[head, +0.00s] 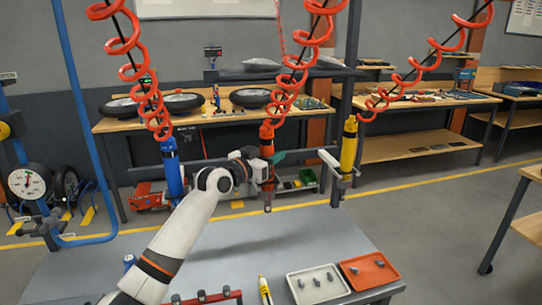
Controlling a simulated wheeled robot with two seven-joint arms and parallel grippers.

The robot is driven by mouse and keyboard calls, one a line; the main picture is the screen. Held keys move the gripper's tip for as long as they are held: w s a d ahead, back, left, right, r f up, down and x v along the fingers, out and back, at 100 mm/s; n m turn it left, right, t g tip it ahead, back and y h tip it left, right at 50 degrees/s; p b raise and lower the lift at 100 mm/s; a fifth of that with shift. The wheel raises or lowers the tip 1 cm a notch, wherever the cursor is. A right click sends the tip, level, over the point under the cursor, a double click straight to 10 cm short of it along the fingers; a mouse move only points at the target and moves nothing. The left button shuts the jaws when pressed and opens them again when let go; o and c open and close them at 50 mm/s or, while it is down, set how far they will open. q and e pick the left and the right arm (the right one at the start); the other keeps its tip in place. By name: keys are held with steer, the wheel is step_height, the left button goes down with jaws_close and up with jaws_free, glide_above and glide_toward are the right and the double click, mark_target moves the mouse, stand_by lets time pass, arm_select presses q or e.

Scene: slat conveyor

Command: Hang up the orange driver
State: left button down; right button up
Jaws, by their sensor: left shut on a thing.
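The orange driver (267,136) is upright in the middle of the head view, on the end of a red coiled hose, its tip above the grey table (320,236). My left gripper (262,168) is shut around its body and hides part of it. A blue driver (173,172) hangs from its own coil to the left. A yellow driver (348,150) hangs to the right, with a pale bracket-like piece (330,160) beside it. My right gripper is not in view.
On the table's front edge are a white tray (290,278) and an orange tray (346,271) with small parts, and a red rack (203,299). A blue post (78,105) and a dial gauge (28,184) stand at left. The table's middle is clear.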

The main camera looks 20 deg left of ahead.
arm_select(q)
steer(key=c, duration=0.9)
jaws_free()
steer(key=shift+s, duration=0.1)
steer(key=shift+f, duration=0.15)
steer(key=b+v, duration=0.4)
steer(key=v, duration=0.8)
